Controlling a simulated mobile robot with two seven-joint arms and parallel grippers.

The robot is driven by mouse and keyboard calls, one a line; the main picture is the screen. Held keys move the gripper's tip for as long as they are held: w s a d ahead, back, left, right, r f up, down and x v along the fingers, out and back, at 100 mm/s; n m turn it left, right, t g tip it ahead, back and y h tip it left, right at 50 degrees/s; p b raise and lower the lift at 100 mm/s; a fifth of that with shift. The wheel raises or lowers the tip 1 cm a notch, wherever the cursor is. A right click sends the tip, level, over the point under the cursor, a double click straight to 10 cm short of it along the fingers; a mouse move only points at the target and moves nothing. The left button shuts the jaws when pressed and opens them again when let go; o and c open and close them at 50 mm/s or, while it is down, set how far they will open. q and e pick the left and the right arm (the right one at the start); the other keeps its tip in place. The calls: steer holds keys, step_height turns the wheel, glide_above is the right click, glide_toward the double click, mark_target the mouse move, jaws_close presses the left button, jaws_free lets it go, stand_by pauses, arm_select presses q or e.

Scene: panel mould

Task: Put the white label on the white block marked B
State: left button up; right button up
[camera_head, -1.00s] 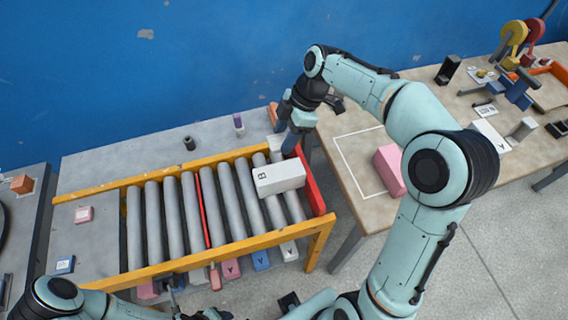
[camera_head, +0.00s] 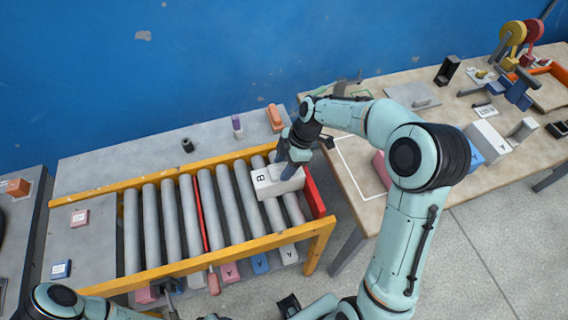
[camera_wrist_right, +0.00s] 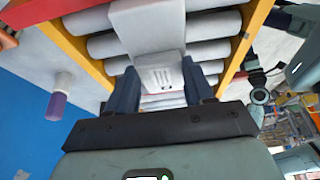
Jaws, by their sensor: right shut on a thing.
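The white block marked B (camera_head: 264,186) lies on the rollers at the right end of the conveyor, its letter facing the left end. It also shows in the right wrist view (camera_wrist_right: 148,25). My right gripper (camera_head: 286,172) is over the block, pointing down. In the right wrist view its fingers (camera_wrist_right: 160,82) are shut on the white label (camera_wrist_right: 158,73), which has dark strokes on it. The label is at the block's top; I cannot tell whether it touches. My left arm comes in at the bottom left; its jaws are not clear.
The roller conveyor (camera_head: 160,169) has yellow rails and a red end stop (camera_head: 313,193) right of the block. Behind it stand a purple-capped piece (camera_head: 237,127), a dark cup (camera_head: 187,145) and an orange piece (camera_head: 275,117). A wooden table (camera_head: 355,155) stands right.

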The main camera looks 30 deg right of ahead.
steer(key=shift+f, duration=0.15)
steer(key=o, duration=1)
steer(key=shift+r, duration=0.2)
steer(key=v, duration=1.2)
steer(key=shift+p, duration=0.35)
